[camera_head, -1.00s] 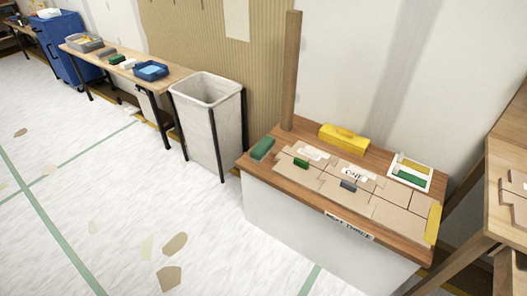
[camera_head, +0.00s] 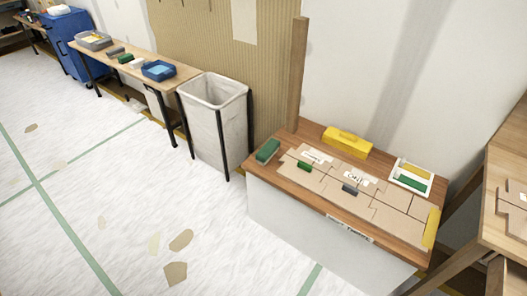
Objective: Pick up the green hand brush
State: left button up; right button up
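Several green items are in view, and I cannot tell for certain which is the hand brush. A green block-shaped item (camera_head: 267,150) lies at the left end of the near wooden bench (camera_head: 288,138). A smaller green item (camera_head: 305,166) lies on the cardboard pieces (camera_head: 385,209) on that bench. A green piece (camera_head: 411,184) sits in a white tray (camera_head: 427,192) at the bench's right. Another small green item (camera_head: 125,59) lies on the far narrow table (camera_head: 182,77). Neither of my grippers is in view.
A yellow toolbox (camera_head: 347,142) and a small dark item (camera_head: 349,189) are on the bench. A pale bin (camera_head: 212,122) stands left of it. A blue cart (camera_head: 76,45) is far left. Another wooden table (camera_head: 510,150) borders the right. The floor at left is open, with scattered scraps.

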aim_at(269, 150)
jog(key=u, duration=1.15)
jog(key=i, duration=2.45)
jog(key=z, duration=2.5)
jog(key=i, duration=0.5)
jog(key=u, duration=0.05)
